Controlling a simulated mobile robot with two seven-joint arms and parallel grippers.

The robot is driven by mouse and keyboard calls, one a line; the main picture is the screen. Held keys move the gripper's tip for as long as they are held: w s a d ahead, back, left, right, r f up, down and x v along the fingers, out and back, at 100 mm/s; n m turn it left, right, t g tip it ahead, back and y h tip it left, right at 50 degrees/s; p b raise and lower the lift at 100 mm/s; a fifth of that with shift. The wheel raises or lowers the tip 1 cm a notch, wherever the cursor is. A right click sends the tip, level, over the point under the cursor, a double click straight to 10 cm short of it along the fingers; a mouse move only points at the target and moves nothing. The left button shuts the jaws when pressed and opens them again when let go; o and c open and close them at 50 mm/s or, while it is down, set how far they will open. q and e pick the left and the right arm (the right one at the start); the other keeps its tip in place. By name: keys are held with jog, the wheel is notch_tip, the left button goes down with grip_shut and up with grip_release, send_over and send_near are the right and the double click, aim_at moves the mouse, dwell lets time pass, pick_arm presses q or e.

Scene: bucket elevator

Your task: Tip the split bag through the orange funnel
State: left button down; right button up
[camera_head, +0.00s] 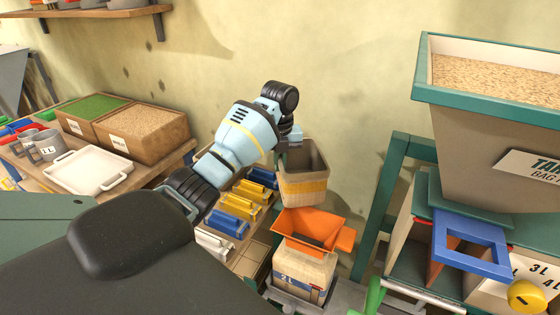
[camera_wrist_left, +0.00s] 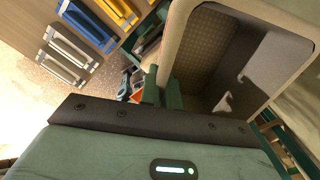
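My left gripper (camera_head: 290,139) is shut on the near-left wall of an open-topped beige container with a yellow band (camera_head: 304,187), apparently the split bag. It hangs roughly upright above the orange funnel (camera_head: 318,224), apart from it. In the left wrist view the green fingertips (camera_wrist_left: 164,95) are at the container's rim, and its open inside (camera_wrist_left: 235,65) shows a speckled tan area and darker walls; I cannot tell how much it holds. The funnel sits in the mouth of a beige bag marked 2 L (camera_head: 302,268). My right gripper is not in view.
A large teal-rimmed hopper of grain (camera_head: 470,99) stands at the right, above a blue slide frame (camera_head: 470,246) and a yellow knob (camera_head: 525,296). Left are a white tray (camera_head: 88,170), seed boxes (camera_head: 140,133) and a rack of coloured clips (camera_head: 236,206).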

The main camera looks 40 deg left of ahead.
pick_arm(q)
jog(key=shift+r, duration=2.05)
jog(key=shift+f, duration=0.1)
